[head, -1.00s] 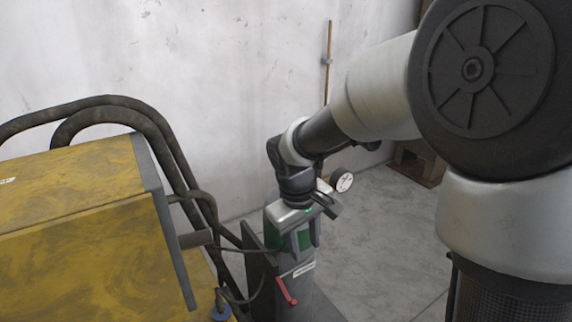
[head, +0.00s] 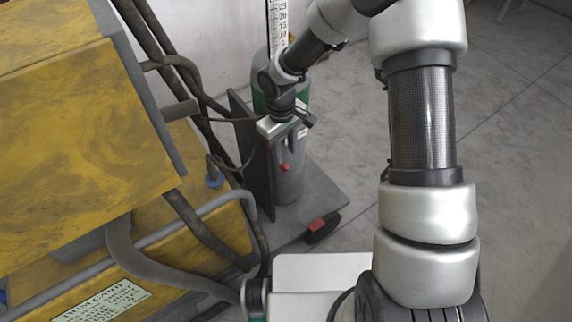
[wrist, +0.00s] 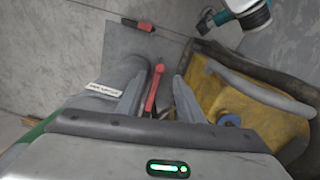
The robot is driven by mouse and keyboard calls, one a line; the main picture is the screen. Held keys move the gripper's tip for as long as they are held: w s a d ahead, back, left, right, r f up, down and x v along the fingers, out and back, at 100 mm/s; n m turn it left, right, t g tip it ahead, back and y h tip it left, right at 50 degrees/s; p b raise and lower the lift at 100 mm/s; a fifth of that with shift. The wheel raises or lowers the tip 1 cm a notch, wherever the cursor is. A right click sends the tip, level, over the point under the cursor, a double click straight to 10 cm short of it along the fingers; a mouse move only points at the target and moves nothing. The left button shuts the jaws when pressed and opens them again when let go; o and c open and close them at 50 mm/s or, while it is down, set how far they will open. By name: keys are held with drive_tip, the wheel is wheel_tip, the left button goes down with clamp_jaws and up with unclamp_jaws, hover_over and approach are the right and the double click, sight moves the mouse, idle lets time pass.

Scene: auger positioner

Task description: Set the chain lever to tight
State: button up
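The chain lever is a small red handle (head: 285,167) on the grey cylinder (head: 289,188) in the head view, just below my gripper (head: 288,143). In the wrist view the red lever (wrist: 154,88) stands between the two fingers of my gripper (wrist: 155,90). The fingers are apart, with gaps on both sides of the lever. I cannot tell exactly how deep the lever sits between them. A white label (wrist: 103,89) lies left of the lever, partly hidden by the left finger.
A yellow machine (head: 90,150) with dark bars and hoses fills the left. The grey cart platform (head: 322,200) has a red part (head: 317,225) at its edge. A blue knob (head: 214,181) is left of the cylinder. The floor (head: 520,110) at right is clear.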

sight(286, 165)
drive_tip(key=f, duration=0.6)
drive_tip(key=shift+w+d+f+b, duration=0.15)
drive_tip(key=shift+w+f+b, duration=0.05)
drive_tip(key=shift+f+b, duration=0.2)
clamp_jaws()
